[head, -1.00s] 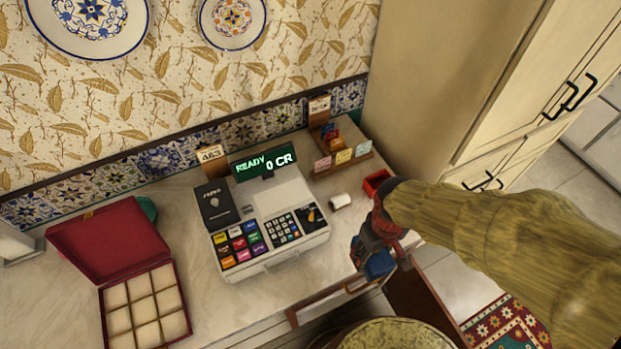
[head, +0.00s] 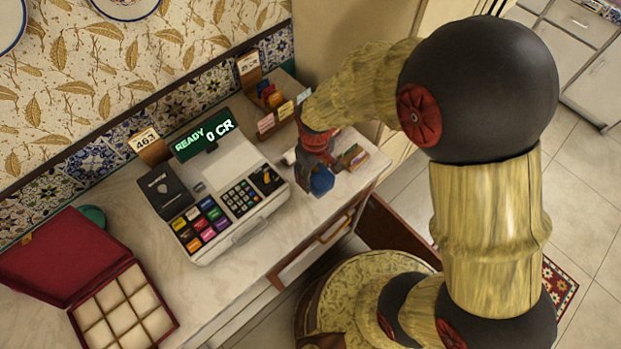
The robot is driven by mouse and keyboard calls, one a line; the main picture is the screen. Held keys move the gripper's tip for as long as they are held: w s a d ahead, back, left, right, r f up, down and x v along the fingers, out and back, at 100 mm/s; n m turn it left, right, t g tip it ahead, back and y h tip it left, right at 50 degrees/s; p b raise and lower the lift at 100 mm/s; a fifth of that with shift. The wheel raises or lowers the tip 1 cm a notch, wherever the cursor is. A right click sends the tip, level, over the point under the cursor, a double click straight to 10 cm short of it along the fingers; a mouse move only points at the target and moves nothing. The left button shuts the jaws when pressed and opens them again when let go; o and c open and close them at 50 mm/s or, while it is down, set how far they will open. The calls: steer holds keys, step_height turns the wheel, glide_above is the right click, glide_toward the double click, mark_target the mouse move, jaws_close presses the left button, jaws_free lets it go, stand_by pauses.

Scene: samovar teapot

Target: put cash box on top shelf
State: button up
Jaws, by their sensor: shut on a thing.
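My gripper (head: 328,182) points down over the right end of the counter, right of the cash register. A small dark blue, box-like piece (head: 320,180) shows at its jaws. I cannot tell whether it is the cash box or part of the gripper. The jaws look closed, but their tips and any grip are partly hidden by my wrist. No other thing is clearly a cash box. A black case (head: 165,192) with a pale emblem sits at the register's left. I cannot make out a top shelf.
The cash register (head: 228,205) stands mid-counter. An open red compartment box (head: 122,310) is at lower left. A small tray with coloured pieces (head: 352,157) and a card holder (head: 277,120) are close to my gripper. A brown panel (head: 392,235) stands open below the counter's right end.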

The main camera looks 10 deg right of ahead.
steer(key=shift+w+a+f, duration=0.15)
steer(key=shift+w+f, duration=0.35)
steer(key=shift+f, duration=0.15)
steer(key=shift+w+a+f, duration=0.15)
steer(key=shift+w+f, duration=0.35)
steer(key=shift+f, duration=0.1)
steer(key=shift+f+b, duration=0.6)
steer(key=shift+f, duration=0.95)
steer(key=shift+f, duration=0.1)
steer(key=o, duration=1.3)
